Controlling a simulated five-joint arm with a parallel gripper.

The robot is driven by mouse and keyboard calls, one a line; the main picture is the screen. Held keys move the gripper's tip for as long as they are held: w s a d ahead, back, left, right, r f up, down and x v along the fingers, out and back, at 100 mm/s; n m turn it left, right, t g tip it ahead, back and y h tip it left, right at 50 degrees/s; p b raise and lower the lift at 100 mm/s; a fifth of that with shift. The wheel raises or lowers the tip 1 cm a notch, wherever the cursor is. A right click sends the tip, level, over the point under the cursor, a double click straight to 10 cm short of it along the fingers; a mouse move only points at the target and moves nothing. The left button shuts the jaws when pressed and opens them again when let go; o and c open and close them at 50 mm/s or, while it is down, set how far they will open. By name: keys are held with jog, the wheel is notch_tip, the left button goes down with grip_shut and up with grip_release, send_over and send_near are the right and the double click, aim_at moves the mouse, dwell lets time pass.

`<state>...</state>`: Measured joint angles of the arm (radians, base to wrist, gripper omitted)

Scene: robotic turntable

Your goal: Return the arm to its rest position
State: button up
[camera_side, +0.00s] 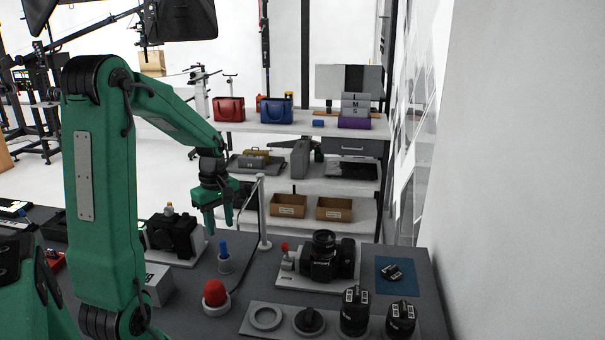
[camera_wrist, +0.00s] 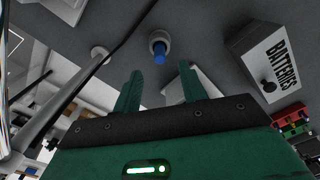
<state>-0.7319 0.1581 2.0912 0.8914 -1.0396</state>
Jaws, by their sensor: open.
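My green gripper (camera_side: 218,220) hangs fingers down over the dark work table (camera_side: 205,315), above and just left of a blue-topped peg (camera_side: 224,255) in a pale round base. In the wrist view my gripper (camera_wrist: 158,95) shows two green fingers spread apart with nothing between them. The blue-topped peg (camera_wrist: 159,52) appears beyond the fingertips, apart from them. My arm is raised and bent, reaching from the left across the table.
A black camera (camera_side: 327,258) sits on a white plate to the right. A red dome button (camera_side: 215,296) stands in front. A thin pole (camera_side: 262,212) rises close to the gripper's right. A batteries box (camera_wrist: 280,62) lies right in the wrist view. Black lenses (camera_side: 354,312) stand front right.

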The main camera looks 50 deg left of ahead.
jog(key=shift+r, duration=0.15)
dwell(0.4)
jog(key=w+d+r+t+y, duration=0.2)
jog(key=d+r+t, duration=0.1)
jog(key=r, duration=1)
jog(key=d+r+m+t, duration=0.3)
jog(key=d+r+m, duration=0.25)
jog(key=d, duration=0.35)
jog(key=s+d+f+m+h, duration=0.1)
jog(key=s+d+f+m, duration=0.2)
jog(key=d+m, duration=0.3)
jog(key=s+d+f+m+h, duration=0.1)
jog(key=s+d+f+m, duration=0.2)
jog(key=d+m, duration=0.3)
jog(key=m, duration=0.3)
jog(key=shift+s+d+f, duration=0.2)
jog(key=shift+s+f, duration=0.2)
